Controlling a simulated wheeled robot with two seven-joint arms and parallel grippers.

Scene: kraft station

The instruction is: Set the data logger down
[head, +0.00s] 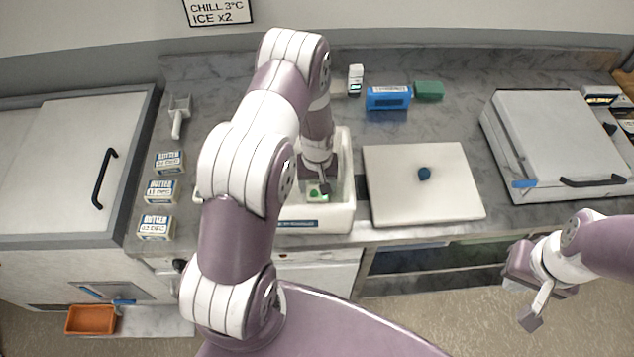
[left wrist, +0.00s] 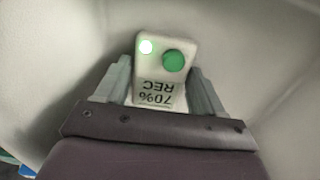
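The data logger (left wrist: 165,68) is a small white block with a lit green light, a green button and the text "70% REC". It sits between the two fingers of my left gripper (left wrist: 158,85), which look closed against its sides. In the head view my left gripper (head: 322,184) reaches down inside the white foam box (head: 340,215), with the logger (head: 314,196) at its tips. My arm hides part of the box, and I cannot tell whether the logger touches the floor. My right gripper (head: 524,290) is open and empty, in front of the counter at the right.
A pale lid (head: 420,190) with a blue knob lies right of the box. Several butter packs (head: 160,191) and a scoop (head: 178,116) are at the left. A blue pack (head: 388,98) and a green block (head: 429,91) stand behind. A closed grey chest (head: 560,140) is at the right.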

